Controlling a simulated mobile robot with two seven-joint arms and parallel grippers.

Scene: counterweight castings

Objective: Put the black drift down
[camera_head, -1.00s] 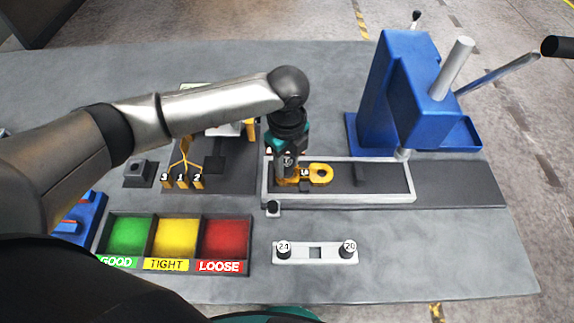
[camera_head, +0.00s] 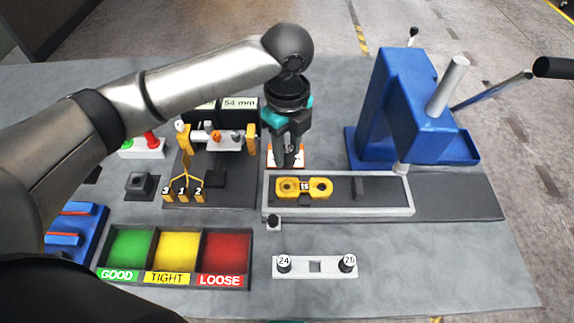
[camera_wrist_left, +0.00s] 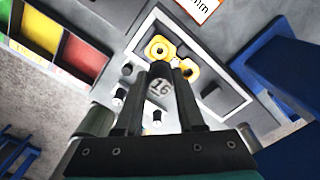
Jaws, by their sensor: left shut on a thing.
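My left gripper (camera_head: 287,160) is shut on the black drift, whose pale top marked 16 (camera_wrist_left: 159,88) shows between the fingers in the left wrist view. In the head view the drift cannot be told apart from the dark fingers. The gripper appears raised behind the yellow casting (camera_head: 304,188), in front of a white and orange card. A pale rack (camera_head: 315,267) at the front carries pegs marked 24 (camera_head: 284,264) and 20 (camera_head: 348,264), with an empty square between them. My right gripper is not in view.
The casting lies in a grey-framed fixture (camera_head: 413,196). A blue press (camera_head: 395,105) stands at the back right. A gauge stand (camera_head: 230,184) is at the left, behind green, yellow and red bins (camera_head: 247,240). The front right of the table is clear.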

